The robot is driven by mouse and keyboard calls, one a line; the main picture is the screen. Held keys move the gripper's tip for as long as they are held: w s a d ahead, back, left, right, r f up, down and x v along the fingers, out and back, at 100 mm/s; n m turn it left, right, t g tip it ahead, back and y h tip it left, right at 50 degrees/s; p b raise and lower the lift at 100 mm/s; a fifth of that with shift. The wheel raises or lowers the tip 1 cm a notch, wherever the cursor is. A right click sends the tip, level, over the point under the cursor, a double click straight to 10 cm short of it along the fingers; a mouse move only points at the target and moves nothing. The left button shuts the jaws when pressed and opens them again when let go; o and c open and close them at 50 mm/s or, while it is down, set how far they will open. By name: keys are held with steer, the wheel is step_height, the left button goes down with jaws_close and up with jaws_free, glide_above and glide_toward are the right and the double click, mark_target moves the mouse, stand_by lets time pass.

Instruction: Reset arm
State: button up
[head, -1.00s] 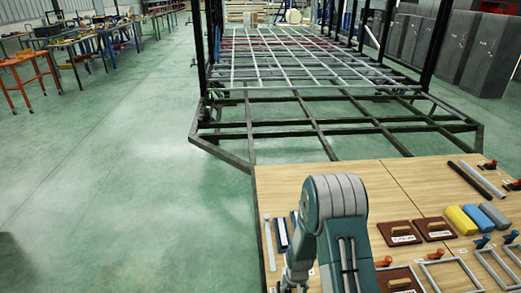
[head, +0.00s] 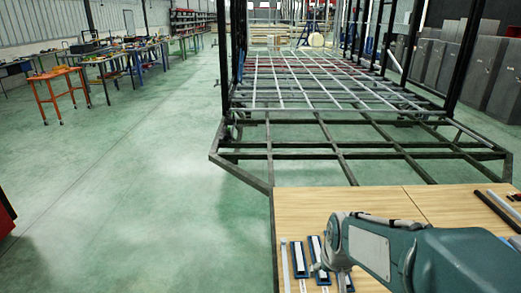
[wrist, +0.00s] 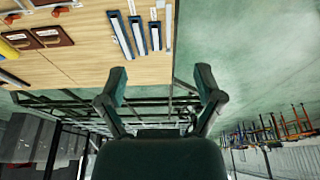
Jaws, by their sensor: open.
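My gripper (wrist: 161,82) shows in the wrist view with its two dark fingers spread wide apart. Nothing is between them. The wrist view is upside down, with the wooden table (wrist: 85,62) at upper left. In the head view my arm (head: 385,250) lies across the lower right, above the table (head: 345,202). The gripper's fingers are not clear in that view. Several blue-and-white tools (head: 299,258) lie near the table's left edge; they also show in the wrist view (wrist: 120,34), apart from the fingers.
The black trailer chassis (head: 345,156) stands beyond the table. Dark cabinets (head: 492,80) stand at right, workbenches (head: 60,80) at far left. The green floor (head: 150,200) at left is clear.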

steer(key=s+r+t, duration=0.2)
steer(key=s+r, duration=0.8)
steer(key=s, duration=0.5)
steer(key=shift+r, duration=0.1)
